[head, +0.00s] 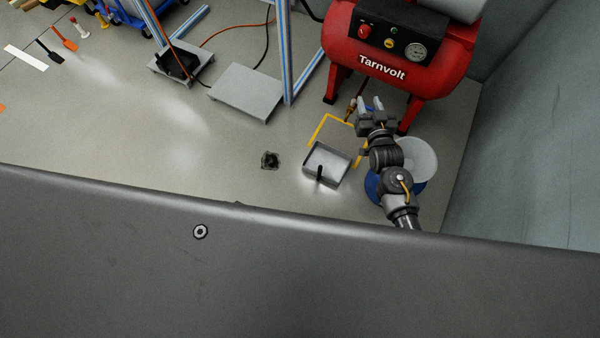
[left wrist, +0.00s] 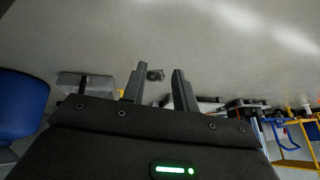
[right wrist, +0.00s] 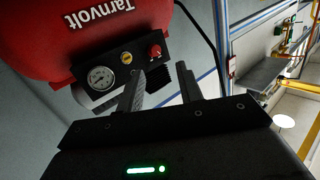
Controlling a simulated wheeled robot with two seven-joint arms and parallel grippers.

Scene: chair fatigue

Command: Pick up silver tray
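The silver tray (head: 318,155) sits on the floor at the centre right of the head view, with a dark handle-like piece on its near side. A grey piece with a dark part (left wrist: 98,80) in the left wrist view looks like the same tray, partly hidden by my gripper body. My left gripper (left wrist: 160,84) is open and empty; it is not seen in the head view. My right gripper (head: 371,106) is up and to the right of the tray in the head view, in front of the red compressor. In the right wrist view my right gripper (right wrist: 160,82) is open and empty.
A yellow floor outline (head: 325,122) lies behind the tray. A small dark lump (head: 270,160) lies left of it. A blue and white round container (head: 420,158) stands right, partly behind my right arm. The red compressor (head: 395,50) stands behind. Floor to the left is open.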

